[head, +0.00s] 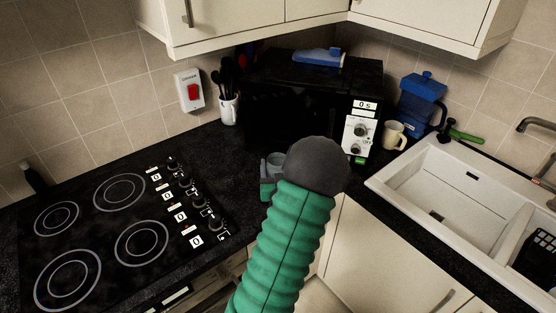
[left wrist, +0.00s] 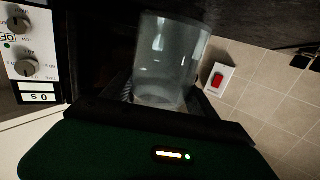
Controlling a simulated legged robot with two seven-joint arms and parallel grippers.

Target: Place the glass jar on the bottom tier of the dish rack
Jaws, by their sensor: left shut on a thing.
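The clear glass jar (left wrist: 170,60) is in the grip of my left gripper (left wrist: 160,100), between its dark fingers in the left wrist view. In the head view a small part of the jar (head: 276,162) shows in front of the microwave, above the counter's front edge. My left gripper (head: 267,187) is mostly hidden there behind my green ribbed arm and its dark grey end. A black rack-like thing (head: 541,256) is cut off at the right edge, in the sink area. It may be the dish rack; its tiers cannot be made out. My right gripper is out of view.
A black microwave (head: 275,105) stands in the corner behind the jar. A blue container (head: 420,100) and a cream mug (head: 394,135) stand right of it. The white sink (head: 420,183) is at the right, the black hob (head: 100,235) at the left.

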